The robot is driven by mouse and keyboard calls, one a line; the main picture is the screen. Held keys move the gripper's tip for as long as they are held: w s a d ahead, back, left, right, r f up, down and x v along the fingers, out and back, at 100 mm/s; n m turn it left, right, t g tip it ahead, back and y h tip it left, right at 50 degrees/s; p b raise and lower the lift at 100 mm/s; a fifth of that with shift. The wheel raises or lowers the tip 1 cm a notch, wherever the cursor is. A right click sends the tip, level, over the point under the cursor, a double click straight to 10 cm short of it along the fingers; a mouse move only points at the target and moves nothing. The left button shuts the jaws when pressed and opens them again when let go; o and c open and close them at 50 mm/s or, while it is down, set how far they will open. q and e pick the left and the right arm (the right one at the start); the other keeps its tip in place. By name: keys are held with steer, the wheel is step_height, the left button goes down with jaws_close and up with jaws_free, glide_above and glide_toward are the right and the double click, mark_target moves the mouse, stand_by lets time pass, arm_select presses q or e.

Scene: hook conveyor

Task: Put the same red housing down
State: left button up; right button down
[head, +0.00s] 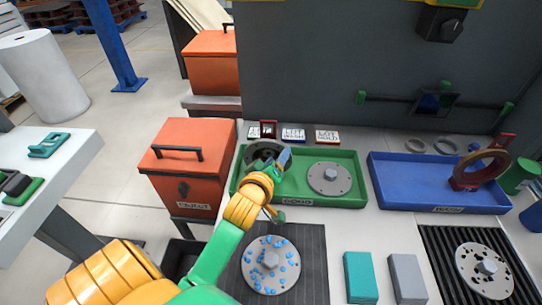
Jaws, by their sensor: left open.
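My left gripper (279,170) is open over the left part of the green tray (345,196). A dark round ring-shaped part (262,149) stands in that tray just behind the gripper and is partly hidden by it. I cannot tell whether they touch. A grey flanged disc (329,178) lies in the right half of the green tray. A housing with a brown ring and a red base (465,181) stands upright in the right part of the blue tray (410,190), well away from my left gripper. My right gripper is not in view.
Orange bins (185,165) stand left of the trays. A disc with blue spots (270,265) lies on a dark mat in front. Teal (359,276) and grey (407,277) blocks stand beside it. Another disc (484,268) sits on a ribbed black mat at right. The blue tray's left half is clear.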

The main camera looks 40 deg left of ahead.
arm_select(q)
steer(key=p+v, duration=0.3)
steer(key=v, duration=0.6)
steer(key=shift+s+r, duration=0.15)
steer(key=shift+s, duration=0.15)
steer(key=shift+d, duration=0.1)
